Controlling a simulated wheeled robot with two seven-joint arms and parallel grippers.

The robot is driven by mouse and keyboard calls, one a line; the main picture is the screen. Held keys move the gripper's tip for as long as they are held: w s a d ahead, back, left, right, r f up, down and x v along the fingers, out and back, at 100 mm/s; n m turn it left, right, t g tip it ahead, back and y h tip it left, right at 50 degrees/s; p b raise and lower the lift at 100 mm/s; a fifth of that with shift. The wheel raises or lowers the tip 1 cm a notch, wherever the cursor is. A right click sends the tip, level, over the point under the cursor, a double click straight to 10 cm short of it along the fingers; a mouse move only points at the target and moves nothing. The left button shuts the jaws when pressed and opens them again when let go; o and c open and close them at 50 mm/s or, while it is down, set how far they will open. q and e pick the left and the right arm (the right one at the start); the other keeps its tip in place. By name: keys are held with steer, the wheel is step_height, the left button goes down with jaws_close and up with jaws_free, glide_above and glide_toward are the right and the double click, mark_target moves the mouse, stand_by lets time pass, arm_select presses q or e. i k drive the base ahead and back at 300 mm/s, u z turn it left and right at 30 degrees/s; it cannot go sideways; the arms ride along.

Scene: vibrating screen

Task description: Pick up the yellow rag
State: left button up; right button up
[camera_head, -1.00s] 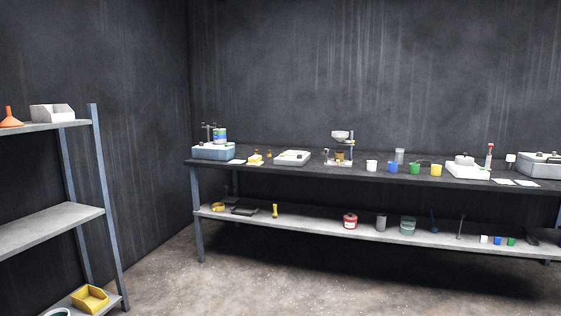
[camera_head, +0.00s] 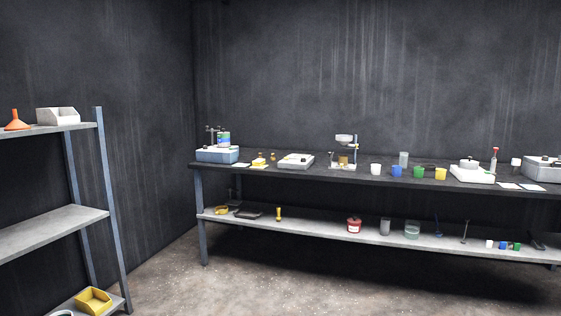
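A small yellow item (camera_head: 259,162), which looks like the yellow rag, lies on the dark top of the long bench (camera_head: 320,171). It is near the bench's left end, between the blue-based device with stacked coloured rings (camera_head: 217,154) and a light grey box-like device (camera_head: 296,161). It is too small and far off to make out its folds. Neither of my grippers is in view, and nothing of my arms shows.
A shelf rack (camera_head: 50,232) stands at the left with an orange funnel (camera_head: 17,122), a white bin (camera_head: 58,116) and a yellow bin (camera_head: 93,300). Cups and devices line the bench; its lower shelf (camera_head: 320,231) holds jars. The floor (camera_head: 200,290) before the bench is open.

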mark_target(258, 162)
steer(key=u, duration=0.55)
steer(key=i, duration=2.1)
steer(key=z, duration=0.3)
steer(key=i, duration=2.2)
steer(key=z, duration=1.15)
